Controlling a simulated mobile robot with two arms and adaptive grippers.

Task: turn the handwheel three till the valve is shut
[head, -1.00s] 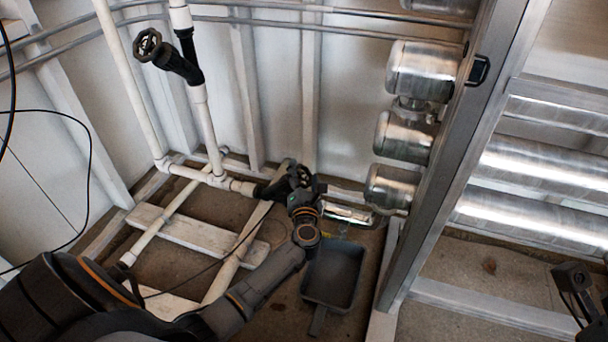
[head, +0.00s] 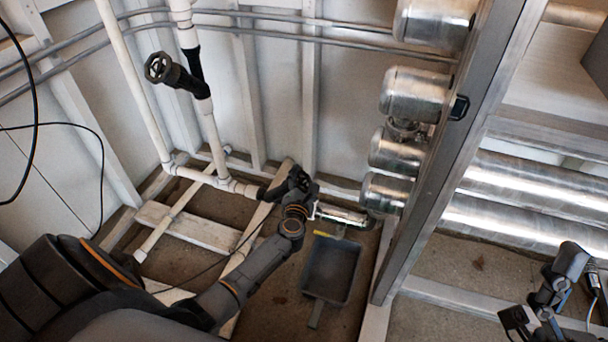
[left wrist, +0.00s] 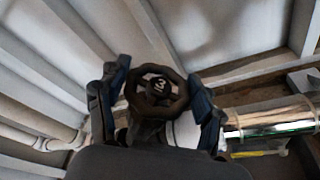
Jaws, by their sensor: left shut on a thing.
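Handwheel three (left wrist: 157,90) is a dark, round, spoked wheel with a "3" on its hub. It sits between the two fingers of my left gripper (left wrist: 158,98) in the left wrist view, one finger at each side of the rim. My left gripper is shut on it. In the head view my left gripper (head: 299,184) is low by the back wall, at the end of the white pipe, and largely hides the wheel. My right gripper (head: 535,315) is at the lower right, away from the pipes; its finger opening is unclear.
Another dark handwheel (head: 157,68) is on a valve at the upper left. White pipes (head: 212,181) run along the floor and wall. A grey dustpan-like tray (head: 331,270) lies right of my left arm. A metal post (head: 450,150) and steel cylinders (head: 413,93) stand to the right.

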